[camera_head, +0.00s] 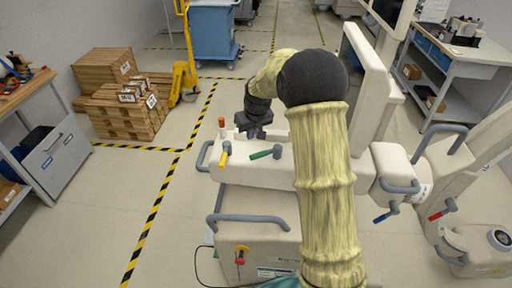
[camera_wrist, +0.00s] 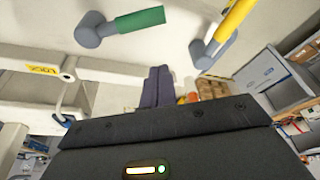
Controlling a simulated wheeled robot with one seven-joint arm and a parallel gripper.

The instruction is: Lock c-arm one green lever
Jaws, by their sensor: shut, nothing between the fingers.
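The c-arm unit (camera_head: 250,172) is a cream body in front of me with grey handles. Its green lever (camera_head: 262,155) sits on a grey round hub on the top face and points left. It also shows at the top of the wrist view (camera_wrist: 140,20), lying nearly level left of its yellow neighbour. My gripper (camera_head: 256,134) is just beyond the green lever, apart from it. In the wrist view its two dark fingers (camera_wrist: 158,86) are together and empty, below the green lever in the picture. My arm hides part of the c-arm body.
A yellow lever (camera_head: 226,151) stands left of the green one. A blue lever (camera_head: 382,217) and a red lever (camera_head: 437,215) are on the right. Pallets (camera_head: 125,110), a yellow pallet jack (camera_head: 183,72) and a blue cart (camera_head: 212,35) stand behind.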

